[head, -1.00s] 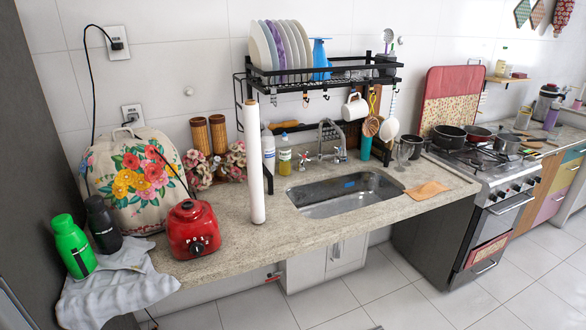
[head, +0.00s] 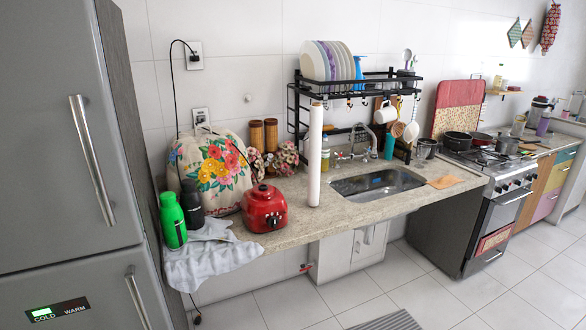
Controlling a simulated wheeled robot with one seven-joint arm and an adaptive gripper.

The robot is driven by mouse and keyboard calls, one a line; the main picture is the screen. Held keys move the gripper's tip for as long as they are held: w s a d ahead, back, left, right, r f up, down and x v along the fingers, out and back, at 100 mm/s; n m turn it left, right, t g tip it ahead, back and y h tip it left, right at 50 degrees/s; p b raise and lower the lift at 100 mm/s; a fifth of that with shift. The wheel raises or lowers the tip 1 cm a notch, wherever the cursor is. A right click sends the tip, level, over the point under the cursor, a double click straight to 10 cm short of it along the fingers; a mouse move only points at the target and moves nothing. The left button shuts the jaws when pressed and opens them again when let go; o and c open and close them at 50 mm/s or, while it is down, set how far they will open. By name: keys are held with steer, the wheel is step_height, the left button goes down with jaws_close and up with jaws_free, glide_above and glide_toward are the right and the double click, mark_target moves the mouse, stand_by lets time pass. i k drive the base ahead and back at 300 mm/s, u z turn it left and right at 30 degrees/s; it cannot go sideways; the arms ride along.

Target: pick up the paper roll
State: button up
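The paper roll (head: 315,155) is a tall, thin white cylinder. It stands upright on the stone counter (head: 290,230), left of the sink, in front of the left end of the black dish rack. Its top reaches about the height of the rack's lower bars in the picture. A red blender base (head: 264,208) stands to its left, with a gap between them. My gripper and arm do not show in the head view.
The black rack (head: 365,87) holds plates above the sink (head: 376,185). Green (head: 172,220) and black bottles stand on a cloth (head: 212,254) at the counter's left end. A grey fridge (head: 65,140) fills the left side. Floor tiles in front are mostly clear, with a striped mat (head: 388,322).

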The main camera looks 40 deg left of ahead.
mark_target(316, 109)
steer(key=z, duration=0.05)
steer(key=k, duration=0.2)
steer(key=u, duration=1.65)
steer(key=i, duration=0.3)
steer(key=u, duration=0.05)
